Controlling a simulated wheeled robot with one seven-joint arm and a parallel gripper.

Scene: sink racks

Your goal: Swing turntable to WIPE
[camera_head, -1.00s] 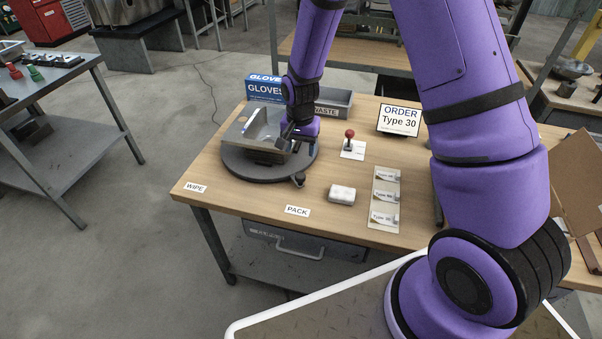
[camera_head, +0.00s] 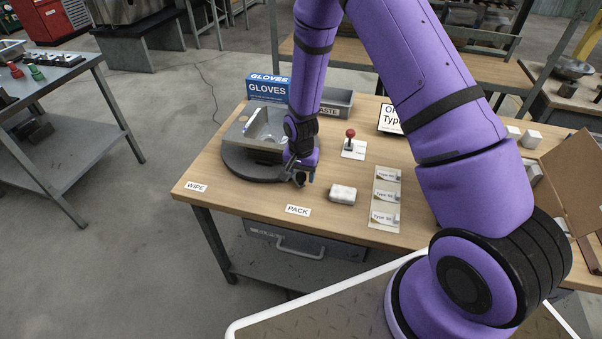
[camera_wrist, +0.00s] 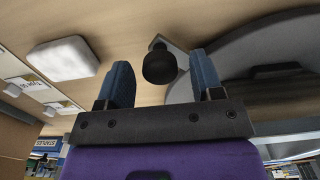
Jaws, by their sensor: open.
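The dark round turntable (camera_head: 240,168) sits on the wooden bench with a grey metal tray-like fixture (camera_head: 243,138) on top. Its black knob sits at its edge, on the PACK side; in the wrist view the knob (camera_wrist: 160,66) shows between the two blue fingers. My gripper (camera_head: 304,181) is low at the turntable's right front edge, open, with its fingers (camera_wrist: 160,85) on either side of the knob. I cannot tell whether a finger touches it. In the head view the gripper largely hides the knob. The WIPE label (camera_head: 196,187) lies at the bench's left front corner, the PACK label (camera_head: 298,210) at the front edge.
A white packet (camera_head: 342,193) lies right of my gripper; it also shows in the wrist view (camera_wrist: 63,58). A red-topped lever (camera_head: 350,140), a card strip (camera_head: 385,195), a gloves box (camera_head: 267,88) and a waste bin (camera_head: 338,104) stand around. The left front bench top is clear.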

